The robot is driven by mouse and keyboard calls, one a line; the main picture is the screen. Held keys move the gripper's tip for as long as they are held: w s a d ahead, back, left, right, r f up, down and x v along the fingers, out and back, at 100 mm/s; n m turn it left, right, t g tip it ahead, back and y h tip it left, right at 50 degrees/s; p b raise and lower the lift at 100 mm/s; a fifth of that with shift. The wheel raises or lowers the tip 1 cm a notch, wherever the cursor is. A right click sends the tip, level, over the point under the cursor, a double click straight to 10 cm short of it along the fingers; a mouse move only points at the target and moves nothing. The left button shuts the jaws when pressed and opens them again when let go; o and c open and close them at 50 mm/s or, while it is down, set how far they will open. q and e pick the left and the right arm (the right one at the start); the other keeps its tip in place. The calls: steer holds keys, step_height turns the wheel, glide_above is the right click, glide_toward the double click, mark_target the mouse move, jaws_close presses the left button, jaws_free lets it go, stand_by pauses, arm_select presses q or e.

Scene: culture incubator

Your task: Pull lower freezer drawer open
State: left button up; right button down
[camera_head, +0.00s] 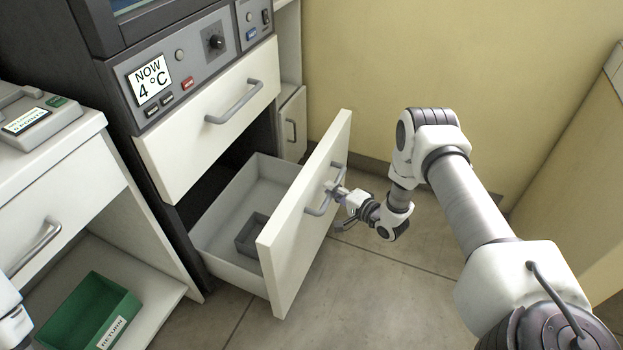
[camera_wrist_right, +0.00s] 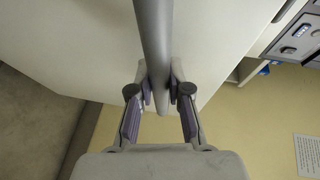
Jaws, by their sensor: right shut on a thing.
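The lower freezer drawer (camera_head: 300,225) is pulled out from the cabinet, and its grey tray interior shows with a small dark grey box inside. Its grey bar handle (camera_head: 322,205) is on the white front panel. My right gripper (camera_head: 338,190) is at this handle. In the right wrist view, the fingers (camera_wrist_right: 160,92) are closed on either side of the handle bar (camera_wrist_right: 153,45). The upper drawer (camera_head: 210,130) is shut, with its own bar handle. At the lower left edge of the head view only a bit of my left arm shows; its gripper is out of view.
A control panel (camera_head: 190,65) reading 4 °C is above the drawers. A white counter unit (camera_head: 60,180) stands at the left, with a green RETURN bin (camera_head: 85,305) on its lower shelf. Floor in front of the open drawer is clear. A yellow wall (camera_head: 380,50) is behind.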

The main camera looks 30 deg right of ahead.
steer(key=shift+s+d, duration=0.6)
steer(key=shift+s, duration=0.15)
steer(key=shift+s+d, duration=0.55)
steer(key=shift+s, duration=0.2)
steer(key=c, duration=1.1)
jaws_free()
steer(key=v, duration=1.2)
steer(key=shift+f, duration=0.15)
